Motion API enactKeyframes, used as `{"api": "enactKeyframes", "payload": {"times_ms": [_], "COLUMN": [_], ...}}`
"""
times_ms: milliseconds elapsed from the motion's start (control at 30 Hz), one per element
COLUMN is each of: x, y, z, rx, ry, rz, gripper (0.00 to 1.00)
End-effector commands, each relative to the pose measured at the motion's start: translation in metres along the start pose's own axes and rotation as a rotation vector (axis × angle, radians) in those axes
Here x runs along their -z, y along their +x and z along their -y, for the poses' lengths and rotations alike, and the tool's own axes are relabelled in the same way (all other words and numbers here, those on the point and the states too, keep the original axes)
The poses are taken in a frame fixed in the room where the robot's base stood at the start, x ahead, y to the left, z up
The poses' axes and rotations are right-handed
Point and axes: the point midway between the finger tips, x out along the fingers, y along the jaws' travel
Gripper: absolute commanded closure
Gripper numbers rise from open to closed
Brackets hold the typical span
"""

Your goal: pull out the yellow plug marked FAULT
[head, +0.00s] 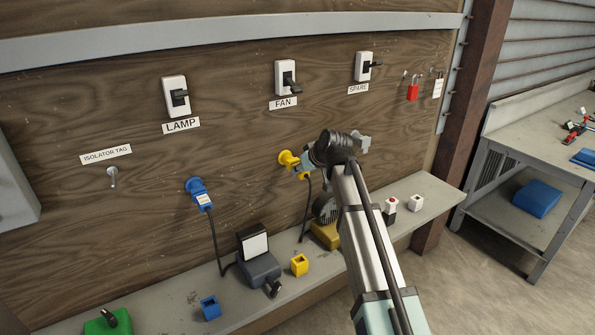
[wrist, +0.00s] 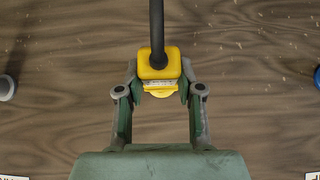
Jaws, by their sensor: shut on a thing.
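The yellow plug (wrist: 159,64) is between my gripper's fingers (wrist: 160,84) in the wrist view, with its dark cable running up the picture. A pale label strip shows on it, but the text is too small to read. In the head view my gripper (head: 308,164) is at the yellow socket (head: 286,158) on the wooden board, shut on the plug, which is mostly hidden there. The cable hangs down from it to the shelf. I cannot tell how far the plug sits in the socket.
A blue plug (head: 198,190) is on the board to the left. LAMP (head: 175,96), FAN (head: 286,77) and SPARE (head: 364,66) switches are above. A workbench (head: 515,135) stands right.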

Motion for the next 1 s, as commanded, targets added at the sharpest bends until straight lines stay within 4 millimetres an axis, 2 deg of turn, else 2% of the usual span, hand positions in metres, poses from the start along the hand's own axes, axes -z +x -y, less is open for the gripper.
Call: {"api": "enactKeyframes", "payload": {"times_ms": [567, 1000], "x": [-0.008, -0.021], "y": [-0.005, -0.018], "z": [0.000, 0.001], "rx": [0.001, 0.001], "ry": [0.000, 0.000], "rz": [0.005, 0.002], "gripper": [1.00, 1.00]}}
